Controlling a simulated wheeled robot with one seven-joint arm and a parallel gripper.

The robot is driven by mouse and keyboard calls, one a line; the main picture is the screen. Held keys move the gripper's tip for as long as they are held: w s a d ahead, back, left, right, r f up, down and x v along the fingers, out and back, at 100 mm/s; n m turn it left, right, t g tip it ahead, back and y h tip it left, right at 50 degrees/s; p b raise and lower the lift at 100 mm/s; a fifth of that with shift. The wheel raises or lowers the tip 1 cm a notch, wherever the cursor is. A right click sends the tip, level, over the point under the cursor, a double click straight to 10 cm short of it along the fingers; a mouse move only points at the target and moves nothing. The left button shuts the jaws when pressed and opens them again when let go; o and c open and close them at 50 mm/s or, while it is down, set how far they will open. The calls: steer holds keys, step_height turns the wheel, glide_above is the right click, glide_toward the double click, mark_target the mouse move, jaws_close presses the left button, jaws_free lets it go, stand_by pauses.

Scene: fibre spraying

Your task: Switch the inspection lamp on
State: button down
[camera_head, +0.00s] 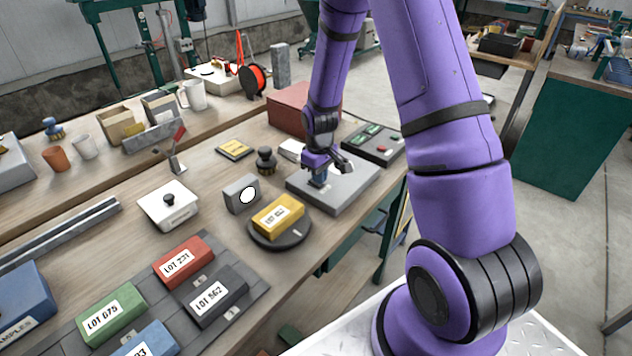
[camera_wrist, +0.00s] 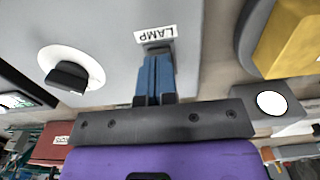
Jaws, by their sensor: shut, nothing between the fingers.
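A grey control panel (camera_head: 350,196) lies flat near the right edge of the bench. In the wrist view the panel (camera_wrist: 215,50) bears a white LAMP label (camera_wrist: 155,34). A small dark switch (camera_wrist: 157,47) sits beside the label, partly covered by my fingertips. My gripper (camera_wrist: 157,62) has its blue fingers shut together, with nothing between them, at that switch; I cannot tell whether they touch it. In the head view my gripper (camera_head: 319,182) points down over the panel. A grey block with a bright white round face (camera_head: 247,195) stands left of the panel.
A black knob on a white disc (camera_wrist: 68,77) shares the panel. A yellow lot block (camera_head: 278,216) rests on a round black stand (camera_head: 282,242). A button box (camera_head: 373,142) and a red box (camera_head: 292,105) stand behind the panel.

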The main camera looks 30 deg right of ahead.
steer(key=shift+r, duration=3.1)
steer(key=s+a+r+m+t, duration=0.1)
steer(key=s+a+r, duration=0.3)
steer(key=r, duration=0.7)
steer(key=s+a+r+m+t, duration=0.1)
steer(key=s+r+t, duration=0.1)
steer(key=s+r, duration=0.6)
steer(key=s+a+r+t, duration=0.1)
steer(key=s+a+r, duration=0.1)
steer(key=s+r, duration=0.3)
steer(key=s+a+r+m+t, duration=0.1)
steer(key=s+r, duration=0.5)
steer(key=s, duration=0.4)
steer(key=shift+a+m, duration=0.3)
steer(key=shift+a, duration=0.05)
